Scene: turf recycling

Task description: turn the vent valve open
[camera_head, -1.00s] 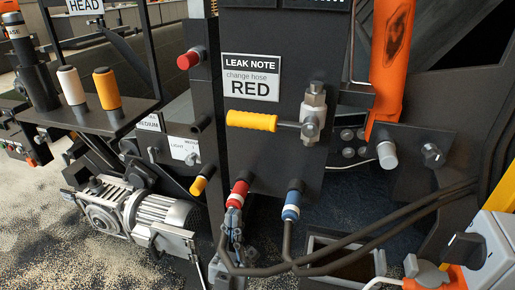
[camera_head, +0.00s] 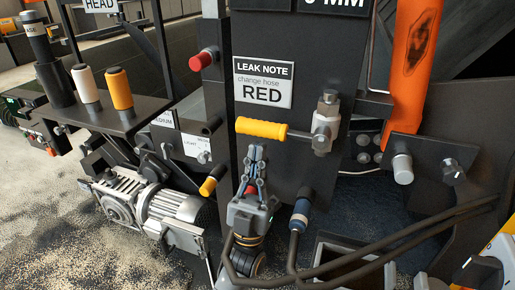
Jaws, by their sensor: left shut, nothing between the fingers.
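A valve with a yellow lever handle (camera_head: 262,128) sits on the dark panel under the leak note. The handle lies level and points left from the silver valve body (camera_head: 326,122). No label naming the valve is readable. My left gripper (camera_head: 258,152) points up just below the handle, with its fingers shut and empty. Its tips appear just short of the handle; I cannot tell how far apart they are in depth. The gripper covers most of the red-banded hose fitting behind it.
A blue hose fitting (camera_head: 300,213) stands right of my gripper, with dark hoses curving below. A yellow-tipped knob (camera_head: 212,180) is close on the left, a red knob (camera_head: 201,59) above it. An orange upright part (camera_head: 410,60) stands right of the valve.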

